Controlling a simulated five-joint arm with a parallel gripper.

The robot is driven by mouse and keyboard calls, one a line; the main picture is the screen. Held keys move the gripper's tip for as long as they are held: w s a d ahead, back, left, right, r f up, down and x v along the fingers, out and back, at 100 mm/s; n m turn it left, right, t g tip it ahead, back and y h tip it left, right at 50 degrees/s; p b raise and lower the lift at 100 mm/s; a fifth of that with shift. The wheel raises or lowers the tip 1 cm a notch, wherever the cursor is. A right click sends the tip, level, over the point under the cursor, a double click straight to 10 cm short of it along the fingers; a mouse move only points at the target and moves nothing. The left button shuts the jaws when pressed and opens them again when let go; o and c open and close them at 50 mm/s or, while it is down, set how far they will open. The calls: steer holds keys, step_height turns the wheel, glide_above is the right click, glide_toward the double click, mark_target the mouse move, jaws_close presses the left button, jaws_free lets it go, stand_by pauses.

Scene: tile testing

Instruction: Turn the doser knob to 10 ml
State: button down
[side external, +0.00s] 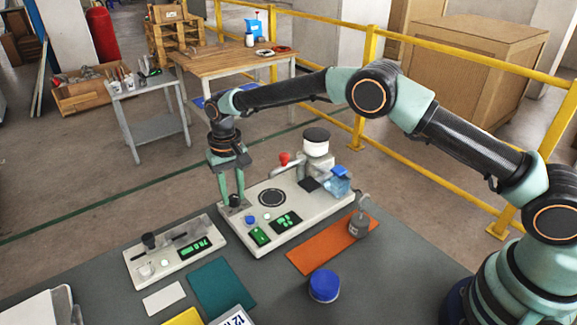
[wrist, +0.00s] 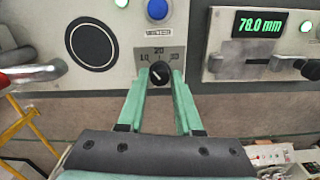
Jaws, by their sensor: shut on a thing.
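The doser knob (wrist: 159,74) is small, round and dark, on the pale panel of the doser unit. Scale marks 10, 20 and 30 (wrist: 159,51) sit around its upper side, with 10 at left, 20 at top and 30 at right. A small light mark shows on the knob, but I cannot tell exactly which number it points to. My gripper (wrist: 160,80) is shut on the knob, one green finger on each side.
A blue button (wrist: 157,9) and a black round plate (wrist: 91,44) lie near the knob. A gauge unit with a green display (side external: 195,246) stands to the left. A grey bottle (side external: 359,225) stands on an orange mat (side external: 325,246). A blue-lidded jar (side external: 324,285) stands in front.

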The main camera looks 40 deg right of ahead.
mark_target(233, 196)
steer(key=c, duration=0.6)
jaws_free()
step_height(233, 196, up, 12)
steer(key=shift+r, duration=0.1)
